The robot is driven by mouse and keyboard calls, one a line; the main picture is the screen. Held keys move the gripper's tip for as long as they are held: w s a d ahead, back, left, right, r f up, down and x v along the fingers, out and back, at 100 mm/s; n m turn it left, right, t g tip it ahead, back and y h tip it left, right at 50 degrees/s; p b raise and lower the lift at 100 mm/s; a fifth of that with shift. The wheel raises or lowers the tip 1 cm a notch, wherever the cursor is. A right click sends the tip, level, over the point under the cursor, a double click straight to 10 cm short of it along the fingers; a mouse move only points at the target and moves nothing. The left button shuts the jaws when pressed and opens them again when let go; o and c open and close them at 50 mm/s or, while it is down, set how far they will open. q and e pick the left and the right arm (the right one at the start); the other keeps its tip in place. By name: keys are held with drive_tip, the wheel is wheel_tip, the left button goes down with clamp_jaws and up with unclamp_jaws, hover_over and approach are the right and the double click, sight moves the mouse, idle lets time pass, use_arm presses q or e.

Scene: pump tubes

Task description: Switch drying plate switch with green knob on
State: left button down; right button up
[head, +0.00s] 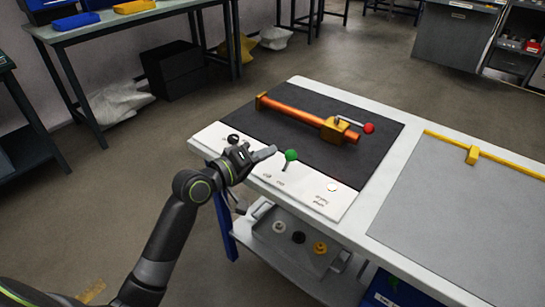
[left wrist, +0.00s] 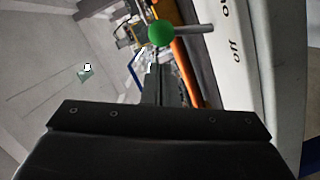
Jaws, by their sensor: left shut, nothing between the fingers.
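The green knob (head: 291,155) sits on the end of a short lever at the front white strip (head: 315,190) of the dark drying plate (head: 270,130). My left gripper (head: 272,151) is shut and empty, with its fingertips just left of the green knob; whether they touch it I cannot tell. In the left wrist view the green knob (left wrist: 161,33) is beyond the fingers, its grey lever reaching right toward the white strip. The printed word "off" (left wrist: 238,49) shows there, with part of another word above it. My right gripper is not in view.
An orange tube (head: 305,116) in brass-coloured fittings lies on the plate, with a red-knobbed lever (head: 369,128) at its right end. A black knob (head: 233,139) is near my left gripper. A grey mat (head: 470,210) with a yellow rail covers the bench's right side.

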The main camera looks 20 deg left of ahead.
sight(286, 156)
use_arm(q)
drive_tip(key=shift+w+d+f, duration=0.2)
drive_tip(key=shift+d+f, duration=0.15)
drive_tip(key=shift+d, duration=0.4)
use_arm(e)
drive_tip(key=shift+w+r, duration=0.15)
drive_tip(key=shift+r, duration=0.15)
use_arm(q)
drive_tip(key=shift+d, duration=0.15)
drive_tip(key=shift+s+d+p, duration=0.1)
drive_tip(key=shift+d+p, duration=0.4)
drive_tip(key=shift+p, duration=0.15)
drive_tip(key=shift+s+d+f, duration=0.1)
drive_tip(key=shift+s+f, duration=0.05)
drive_tip(key=shift+f, duration=0.1)
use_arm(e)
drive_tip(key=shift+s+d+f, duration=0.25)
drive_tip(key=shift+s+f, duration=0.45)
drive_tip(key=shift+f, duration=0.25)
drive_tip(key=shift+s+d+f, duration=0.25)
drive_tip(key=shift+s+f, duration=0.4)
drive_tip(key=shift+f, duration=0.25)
